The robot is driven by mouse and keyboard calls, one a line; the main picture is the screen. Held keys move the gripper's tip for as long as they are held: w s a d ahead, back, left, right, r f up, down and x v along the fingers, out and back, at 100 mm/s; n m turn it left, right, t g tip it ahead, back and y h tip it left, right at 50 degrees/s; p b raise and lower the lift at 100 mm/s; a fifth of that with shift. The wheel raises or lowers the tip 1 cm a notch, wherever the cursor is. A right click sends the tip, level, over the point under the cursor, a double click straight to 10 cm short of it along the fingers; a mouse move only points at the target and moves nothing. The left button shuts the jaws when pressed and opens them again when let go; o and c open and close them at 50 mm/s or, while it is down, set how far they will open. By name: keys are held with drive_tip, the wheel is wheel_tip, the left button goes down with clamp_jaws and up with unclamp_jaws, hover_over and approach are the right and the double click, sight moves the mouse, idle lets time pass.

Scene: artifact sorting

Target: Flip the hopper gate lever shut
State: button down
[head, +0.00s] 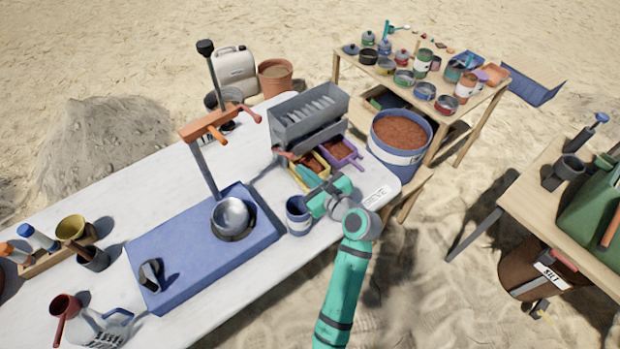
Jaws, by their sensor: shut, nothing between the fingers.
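The grey ribbed hopper (311,112) stands at the far right end of the white table. A lever with a red end (284,155) sticks out at the hopper's lower left; I take it for the gate lever. Its exact angle is hard to tell at this size. My teal gripper (305,172) is shut and empty. It is just in front of the hopper, over the yellow tray, a little right of and below the red lever end. I cannot tell whether it touches anything there.
A yellow tray (321,161) and a purple tray (346,160) with brown soil sit under the hopper. A blue cup (299,221) stands close to my gripper. An orange-armed stand on a blue base (190,275) is to the left. A blue bucket (391,160) is to the right.

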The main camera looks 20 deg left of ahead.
drive_tip(key=shift+x, duration=1.95)
